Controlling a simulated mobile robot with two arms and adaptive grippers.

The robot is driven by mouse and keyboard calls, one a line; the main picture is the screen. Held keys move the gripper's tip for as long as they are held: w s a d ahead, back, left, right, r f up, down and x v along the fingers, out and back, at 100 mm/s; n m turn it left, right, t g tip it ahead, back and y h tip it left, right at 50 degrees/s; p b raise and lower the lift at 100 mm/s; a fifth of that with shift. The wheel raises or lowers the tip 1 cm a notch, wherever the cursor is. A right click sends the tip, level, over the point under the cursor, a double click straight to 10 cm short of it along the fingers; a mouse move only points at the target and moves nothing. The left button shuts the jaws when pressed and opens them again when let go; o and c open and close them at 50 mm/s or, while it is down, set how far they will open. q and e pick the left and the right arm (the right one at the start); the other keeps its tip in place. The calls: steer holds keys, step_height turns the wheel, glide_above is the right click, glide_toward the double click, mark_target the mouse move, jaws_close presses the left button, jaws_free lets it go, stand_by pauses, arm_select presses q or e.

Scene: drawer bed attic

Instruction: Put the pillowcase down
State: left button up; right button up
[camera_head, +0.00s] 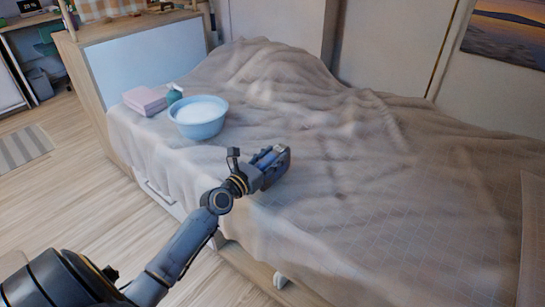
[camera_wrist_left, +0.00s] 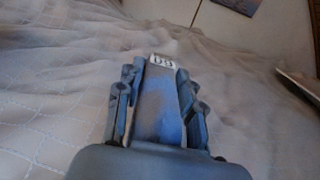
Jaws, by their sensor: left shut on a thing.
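My left gripper (camera_head: 272,166) is over the near part of the bed, its arm reaching in from the lower left. It is shut on a narrow blue thing with a small white label. In the left wrist view, this blue thing (camera_wrist_left: 160,105) lies between the two fingers, with its lettered end at the tips. I cannot tell whether it is the pillowcase. A pink folded or boxy thing (camera_head: 145,100) lies on the bed's far left corner, apart from the gripper. The gap between gripper and bed cover is hard to judge. My right gripper is not in view.
A rumpled beige cover (camera_head: 330,195) spreads over the bed, with a high mound at the back. A light blue basin (camera_head: 199,120) with white contents and a green bottle (camera_head: 174,93) stand at the left. Wooden floor (camera_head: 70,190) lies clear at left.

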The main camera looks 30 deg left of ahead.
arm_select(q)
steer(key=o, duration=0.8)
